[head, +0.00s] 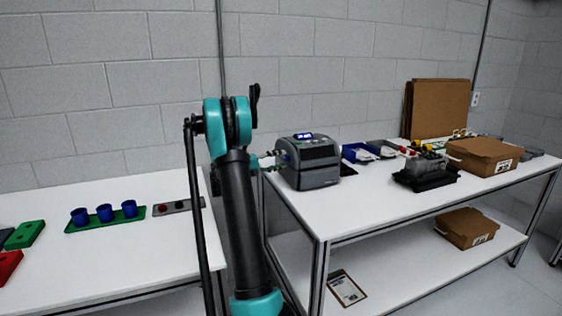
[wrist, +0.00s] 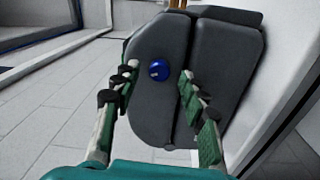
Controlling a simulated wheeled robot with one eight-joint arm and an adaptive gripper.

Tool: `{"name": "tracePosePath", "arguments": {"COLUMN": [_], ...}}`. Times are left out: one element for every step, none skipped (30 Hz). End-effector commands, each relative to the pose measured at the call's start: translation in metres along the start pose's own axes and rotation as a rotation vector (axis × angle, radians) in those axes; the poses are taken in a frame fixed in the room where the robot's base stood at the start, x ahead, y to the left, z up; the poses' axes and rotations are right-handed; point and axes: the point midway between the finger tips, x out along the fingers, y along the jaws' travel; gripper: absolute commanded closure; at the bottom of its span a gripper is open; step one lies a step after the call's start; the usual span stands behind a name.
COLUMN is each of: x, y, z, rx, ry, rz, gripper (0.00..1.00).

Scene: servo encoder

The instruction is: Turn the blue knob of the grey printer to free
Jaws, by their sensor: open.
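The grey printer (head: 307,160) stands at the near left end of the right-hand table, with a lit display on top. Its side fills the middle of the wrist view (wrist: 158,105). The blue knob (wrist: 159,70) sits on that side and carries a small light mark; I cannot read its setting. In the head view my gripper (head: 272,158) is at the printer's left side, partly behind my arm. In the wrist view my gripper (wrist: 158,84) is open, one finger on each side of the knob, with gaps to both. I cannot tell how far the fingertips are from the printer's side.
Right of the printer on the table are a blue tray (head: 360,152), a black bin (head: 425,178) and a cardboard box (head: 484,155). The left table holds a green rack (head: 88,226) with blue cups. A gap separates the tables.

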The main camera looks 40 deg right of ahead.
Motion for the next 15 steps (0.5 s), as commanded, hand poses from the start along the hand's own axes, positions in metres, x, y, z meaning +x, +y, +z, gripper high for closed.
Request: {"name": "tracePosePath", "arguments": {"x": [-0.007, -0.013, -0.02, -0.026, -0.032, -0.041, -0.047, -0.054, -0.062, -0.068, -0.073, -0.081, -0.085, -0.09, -0.095], "y": [0.0, 0.0, 0.0, 0.0, 0.0, 0.0, 0.0, 0.0, 0.0, 0.0, 0.0, 0.0, 0.0, 0.0, 0.0], "z": [-0.001, -0.001, -0.001, -0.001, -0.001, -0.001, -0.001, -0.001, -0.001, -0.001, -0.001, -0.001, -0.001, 0.0, 0.0], "rx": [0.0, 0.0, 0.0, 0.0, 0.0, 0.0, 0.0, 0.0, 0.0, 0.0, 0.0, 0.0, 0.0, 0.0, 0.0], "ry": [0.003, 0.003, 0.003, 0.004, 0.004, 0.004, 0.004, 0.004, 0.004, 0.004, 0.003, 0.003, 0.003, 0.003, 0.002], "rz": [0.0, 0.0, 0.0, -0.001, -0.001, -0.001, -0.001, -0.001, -0.001, -0.001, -0.001, -0.001, -0.001, -0.001, -0.001], "gripper": [0.57, 0.57, 0.57, 0.57, 0.57, 0.57, 0.57, 0.57, 0.57, 0.57, 0.57, 0.57, 0.57, 0.57, 0.57]}}
